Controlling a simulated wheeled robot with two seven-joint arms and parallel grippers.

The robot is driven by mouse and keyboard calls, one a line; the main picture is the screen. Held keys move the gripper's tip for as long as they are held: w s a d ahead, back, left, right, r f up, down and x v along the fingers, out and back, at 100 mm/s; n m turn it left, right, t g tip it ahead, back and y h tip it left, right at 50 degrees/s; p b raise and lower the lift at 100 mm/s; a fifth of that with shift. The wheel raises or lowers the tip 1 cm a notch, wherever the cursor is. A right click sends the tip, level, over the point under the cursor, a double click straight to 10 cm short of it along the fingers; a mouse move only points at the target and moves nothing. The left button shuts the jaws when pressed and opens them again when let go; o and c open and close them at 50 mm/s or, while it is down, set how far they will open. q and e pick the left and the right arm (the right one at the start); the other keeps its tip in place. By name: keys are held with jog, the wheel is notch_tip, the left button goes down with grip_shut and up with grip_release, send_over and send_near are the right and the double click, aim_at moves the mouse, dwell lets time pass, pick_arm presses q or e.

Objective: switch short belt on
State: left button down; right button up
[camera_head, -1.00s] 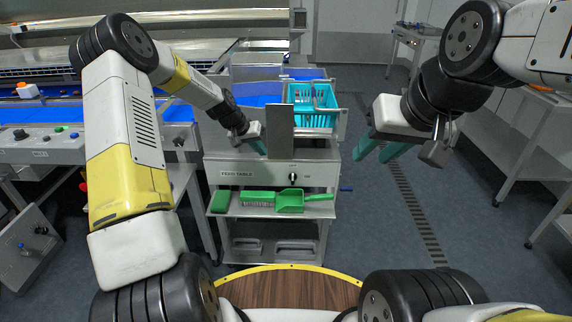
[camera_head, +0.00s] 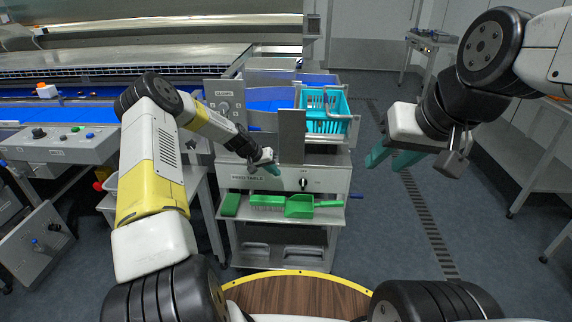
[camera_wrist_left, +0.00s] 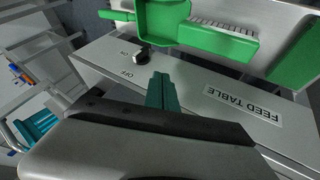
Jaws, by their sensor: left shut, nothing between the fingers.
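The feed table (camera_head: 249,178) has a front panel with a dark and silver rotary knob (camera_head: 304,184). In the left wrist view the knob (camera_wrist_left: 141,55) lies between small ON and OFF labels, and the FEED TABLE label (camera_wrist_left: 243,103) is upside down. I cannot tell which way the knob points. My left gripper (camera_head: 275,170) is shut and empty in front of the panel, left of and a little above the knob. Its teal fingers (camera_wrist_left: 161,90) show close to the knob in the wrist view, apart from it. My right gripper (camera_head: 392,160) is open and empty, over the floor right of the table.
A green scoop (camera_head: 300,205) and green brush (camera_head: 267,201) lie on the shelf below the panel. A turquoise basket (camera_head: 325,123) stands on the table behind an upright grey plate (camera_head: 291,137). A control panel with knobs (camera_head: 60,144) is at left.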

aim_at(303, 184)
pick_arm(q)
jog(key=x, duration=0.9)
jog(key=shift+s+d+r, duration=0.1)
jog(key=shift+d, duration=0.85)
jog(key=shift+d+r, duration=0.15)
jog(key=shift+d, duration=0.8)
jog(key=shift+d+r+y, duration=0.1)
jog(key=shift+d+y, duration=0.05)
jog(key=shift+y, duration=0.25)
